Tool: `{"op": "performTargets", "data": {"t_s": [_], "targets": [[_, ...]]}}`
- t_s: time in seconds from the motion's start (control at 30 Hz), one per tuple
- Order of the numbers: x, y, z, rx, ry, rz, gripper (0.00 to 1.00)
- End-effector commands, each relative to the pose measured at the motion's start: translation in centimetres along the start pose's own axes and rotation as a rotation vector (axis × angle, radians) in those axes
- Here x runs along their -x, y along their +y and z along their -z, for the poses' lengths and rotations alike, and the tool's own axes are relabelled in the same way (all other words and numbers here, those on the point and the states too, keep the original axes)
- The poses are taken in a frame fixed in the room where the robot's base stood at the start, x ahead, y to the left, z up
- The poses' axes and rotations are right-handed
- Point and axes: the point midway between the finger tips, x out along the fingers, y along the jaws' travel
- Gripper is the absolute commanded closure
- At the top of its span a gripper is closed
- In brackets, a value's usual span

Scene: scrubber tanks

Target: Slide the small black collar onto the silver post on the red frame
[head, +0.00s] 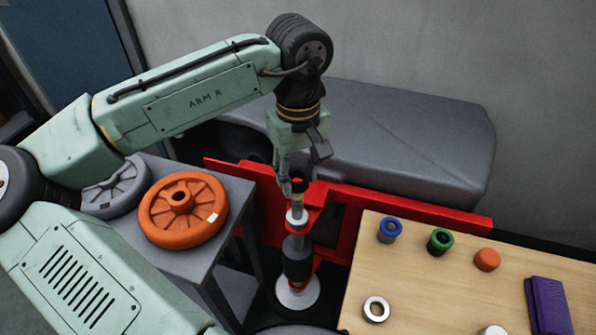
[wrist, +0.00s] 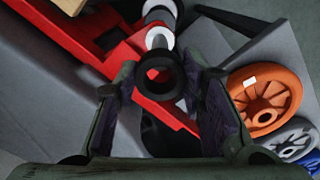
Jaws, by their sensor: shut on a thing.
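My gripper (head: 298,178) points down over the red frame (head: 335,205) and is shut on the small black collar (head: 299,185). In the wrist view the collar (wrist: 158,76) sits between my two fingertips (wrist: 160,80), its open hole facing the camera with red showing through. The silver post (head: 297,205) stands upright on the red frame, right below the collar in the head view, with a white ring at its foot. In the wrist view the post (wrist: 156,38) shows just beyond the collar's rim. I cannot tell whether the collar is exactly in line with the post or touches its top.
A wooden table (head: 400,285) at right holds a blue-rimmed ring (head: 390,230), a green-rimmed ring (head: 440,241), an orange cap (head: 487,260), a white ring (head: 376,309) and a purple book (head: 548,307). An orange wheel (head: 183,210) lies on a grey stand at left. A grey tank is behind.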

Motion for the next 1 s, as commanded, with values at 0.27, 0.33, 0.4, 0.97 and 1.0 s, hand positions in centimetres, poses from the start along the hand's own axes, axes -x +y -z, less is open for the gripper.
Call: {"op": "performTargets", "data": {"t_s": [0.27,0.33,0.4,0.97,1.0], "targets": [[-0.53,0.02,-0.05,-0.001,-0.001,-0.001,0.97],[-0.53,0.01,-0.04,-0.001,0.0,-0.001,0.97],[-0.52,0.01,-0.04,0.0,0.0,0.0,0.97],[-0.83,0.0,-0.01,0.0,0.0,0.0,0.97],[-0.84,0.0,-0.01,0.0,0.0,0.0,0.97]]}}
